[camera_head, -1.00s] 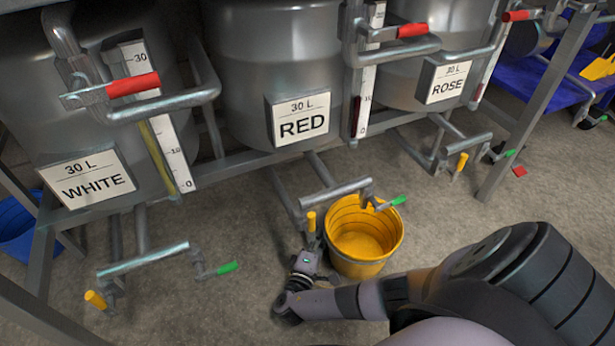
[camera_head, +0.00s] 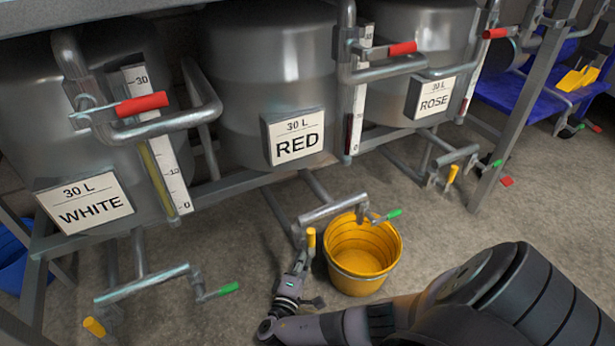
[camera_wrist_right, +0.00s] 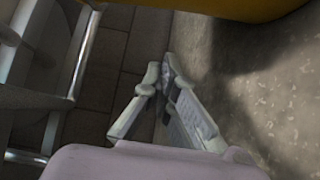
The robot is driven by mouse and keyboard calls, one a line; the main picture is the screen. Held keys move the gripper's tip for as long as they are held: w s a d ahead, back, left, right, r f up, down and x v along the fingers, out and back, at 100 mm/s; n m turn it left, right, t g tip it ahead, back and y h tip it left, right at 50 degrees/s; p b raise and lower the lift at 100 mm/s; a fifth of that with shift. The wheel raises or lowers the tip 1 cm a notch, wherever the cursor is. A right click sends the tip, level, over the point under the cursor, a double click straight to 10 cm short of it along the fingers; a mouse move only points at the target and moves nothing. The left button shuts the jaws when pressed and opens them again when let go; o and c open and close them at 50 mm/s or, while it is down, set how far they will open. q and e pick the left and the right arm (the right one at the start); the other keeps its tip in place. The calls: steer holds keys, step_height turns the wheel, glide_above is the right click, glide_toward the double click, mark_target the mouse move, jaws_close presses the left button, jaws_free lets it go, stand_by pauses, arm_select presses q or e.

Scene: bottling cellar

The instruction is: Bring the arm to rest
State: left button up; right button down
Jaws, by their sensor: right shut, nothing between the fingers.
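My right arm (camera_head: 455,300) comes in from the lower right of the head view. Its gripper (camera_head: 302,258) points up the picture, just below the yellow handle (camera_head: 311,238) under the RED tank (camera_head: 270,70) and left of the yellow bucket (camera_head: 362,250). In the right wrist view the fingertips (camera_wrist_right: 160,80) meet, with nothing held between them. In the head view I cannot tell whether the gripper touches the yellow handle. My left gripper is not in view.
The WHITE tank (camera_head: 75,130) and ROSE tank (camera_head: 415,50) flank the RED one. Red, green and yellow tap handles stick out from pipes. The bucket's edge (camera_wrist_right: 230,8) shows at the top of the wrist view. Floor (camera_head: 225,318) left of my wrist is clear.

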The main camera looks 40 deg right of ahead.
steer(key=v, duration=0.6)
steer(key=shift+p, duration=0.35)
steer(key=shift+r, duration=0.1)
